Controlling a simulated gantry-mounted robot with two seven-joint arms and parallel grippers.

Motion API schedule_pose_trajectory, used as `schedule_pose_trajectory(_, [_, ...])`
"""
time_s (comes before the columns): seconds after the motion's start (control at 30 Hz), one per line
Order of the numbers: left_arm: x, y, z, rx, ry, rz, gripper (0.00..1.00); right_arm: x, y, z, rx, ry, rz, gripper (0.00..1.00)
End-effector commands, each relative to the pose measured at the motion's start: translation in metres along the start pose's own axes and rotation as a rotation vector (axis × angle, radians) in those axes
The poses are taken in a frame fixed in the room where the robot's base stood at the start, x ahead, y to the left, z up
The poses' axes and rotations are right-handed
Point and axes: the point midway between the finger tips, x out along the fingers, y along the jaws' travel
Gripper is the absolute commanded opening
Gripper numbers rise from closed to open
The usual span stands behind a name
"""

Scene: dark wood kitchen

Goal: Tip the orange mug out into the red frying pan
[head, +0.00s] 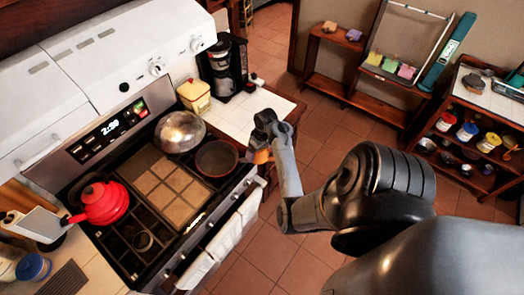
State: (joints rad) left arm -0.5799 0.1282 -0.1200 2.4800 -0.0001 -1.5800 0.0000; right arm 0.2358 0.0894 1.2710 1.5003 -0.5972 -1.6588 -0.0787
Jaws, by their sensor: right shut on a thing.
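The red frying pan (216,159) looks dark reddish-brown and sits on the right part of the stove top, near its front edge. My right gripper (262,146) is just right of the pan, past the stove's front right corner. It is shut on the orange mug (261,157), which shows only as a small orange patch below the gripper. The gripper and wrist hide part of the mug, and its inside cannot be seen. The mug and pan look apart in the picture. My left gripper is not in view.
A shiny metal pan (180,132) sits behind the frying pan. A red kettle (104,203) stands at the stove's left. A yellow canister (194,96) and a coffee maker (222,68) stand on the right counter (268,104). The floor in front of the stove is clear.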

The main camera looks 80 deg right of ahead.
Motion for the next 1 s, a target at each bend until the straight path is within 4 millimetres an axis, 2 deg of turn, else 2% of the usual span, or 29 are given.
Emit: schedule_pose_trajectory(1.0, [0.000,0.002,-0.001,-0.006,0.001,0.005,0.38,0.024,-0.029,-0.044,0.259,0.021,0.021,0.53])
